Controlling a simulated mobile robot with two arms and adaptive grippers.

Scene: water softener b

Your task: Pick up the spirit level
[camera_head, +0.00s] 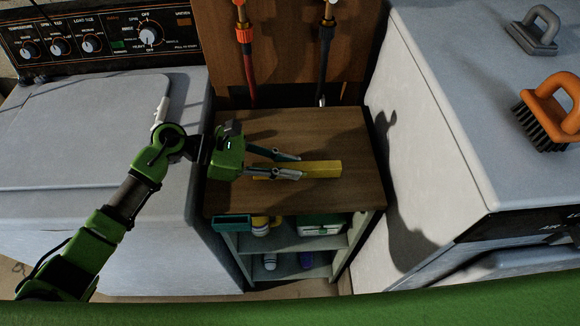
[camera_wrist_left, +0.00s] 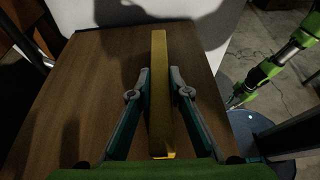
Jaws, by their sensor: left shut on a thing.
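The spirit level is a long yellow bar (camera_head: 322,169) over the wooden top of the small cabinet, lying across it from left to right. It also shows in the left wrist view as a yellow bar (camera_wrist_left: 159,60) running away from the camera. My left gripper (camera_head: 298,166) reaches in from the left and is shut on the spirit level, one finger on each side. In the left wrist view, the gripper (camera_wrist_left: 160,75) hides none of the bar's far end. I cannot tell whether the bar touches the wood.
The wooden cabinet top (camera_head: 290,128) is otherwise clear. A white washer (camera_head: 80,130) stands left and another white machine (camera_head: 440,60) right, with an orange brush (camera_head: 550,105) and a grey-handled one (camera_head: 535,32) on it. Red and dark hoses (camera_head: 247,60) hang behind. Shelves below hold several containers.

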